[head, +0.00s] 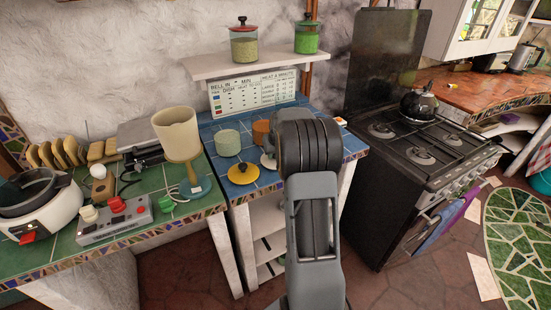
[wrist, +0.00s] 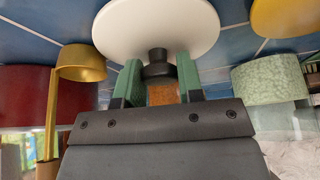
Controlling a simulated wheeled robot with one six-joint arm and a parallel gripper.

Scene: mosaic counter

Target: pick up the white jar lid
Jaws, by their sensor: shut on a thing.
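The white jar lid (wrist: 157,25) is a round disc with a dark knob (wrist: 157,58), large at the top of the wrist view. My gripper (wrist: 160,78) has its green fingers on either side of the knob and is shut on it. In the head view a sliver of the white lid (head: 267,161) shows at the left of my arm, over the blue tiled counter. My arm hides the rest of the lid and the fingers there. I cannot tell whether the lid touches the tiles.
A yellow lid (head: 244,173) lies front left on the blue counter (head: 213,157). A pale green jar (head: 228,143) and an orange jar (head: 261,132) stand behind. The stove (head: 420,150) is at right.

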